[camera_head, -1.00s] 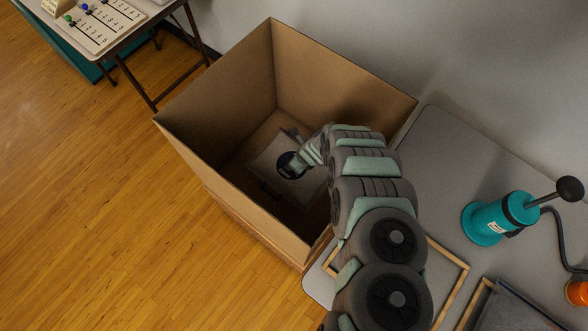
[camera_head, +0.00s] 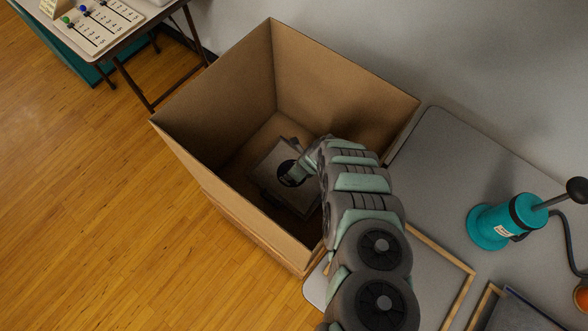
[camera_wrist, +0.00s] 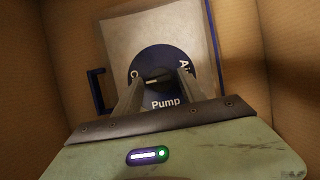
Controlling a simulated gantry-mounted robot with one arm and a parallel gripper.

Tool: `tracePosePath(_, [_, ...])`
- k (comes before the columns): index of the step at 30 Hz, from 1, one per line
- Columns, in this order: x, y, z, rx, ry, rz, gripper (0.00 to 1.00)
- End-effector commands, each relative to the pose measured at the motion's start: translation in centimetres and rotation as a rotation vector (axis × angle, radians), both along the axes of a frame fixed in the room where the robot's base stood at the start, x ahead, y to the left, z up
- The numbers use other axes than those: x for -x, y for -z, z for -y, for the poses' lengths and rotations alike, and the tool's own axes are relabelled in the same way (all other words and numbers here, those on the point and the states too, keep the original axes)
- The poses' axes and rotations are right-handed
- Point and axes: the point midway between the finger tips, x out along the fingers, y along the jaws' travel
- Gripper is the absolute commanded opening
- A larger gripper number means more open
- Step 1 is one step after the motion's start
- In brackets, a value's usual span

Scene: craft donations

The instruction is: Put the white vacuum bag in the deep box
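The white vacuum bag (camera_head: 265,173) is inside the deep cardboard box (camera_head: 235,95), low down. In the wrist view the bag (camera_wrist: 120,40) is a pale, flat panel with dark blue edging and a round dark blue valve (camera_wrist: 165,60) lettered "Pump" and "Air". My gripper (camera_head: 292,176) reaches down into the box at the valve. In the wrist view my gripper's two fingers (camera_wrist: 162,80) lie over the valve, with a gap between them and a small tab in it. I cannot tell whether they grip the valve or whether the bag rests on the box floor.
The box's tall walls surround my gripper. A grey table (camera_head: 445,165) at the right bears a teal hand pump (camera_head: 497,222) and wooden frames (camera_head: 448,255). Another table (camera_head: 105,30) with sliders stands at the upper left. Wooden floor is clear at the left.

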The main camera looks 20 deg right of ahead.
Motion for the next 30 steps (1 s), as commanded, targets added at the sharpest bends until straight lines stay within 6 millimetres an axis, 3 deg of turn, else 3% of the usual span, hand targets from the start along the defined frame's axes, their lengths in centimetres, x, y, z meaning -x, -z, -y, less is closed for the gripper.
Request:
tracePosePath(11, [0.0, -0.4, 0.1, 0.0, 0.001, 0.0, 0.55])
tracePosePath(24, [2.7, -8.2, 1.6, 0.0, 0.003, 0.0, 0.55])
tracePosePath(30, [3.7, -10.7, 2.1, 0.0, 0.001, 0.0, 0.55])
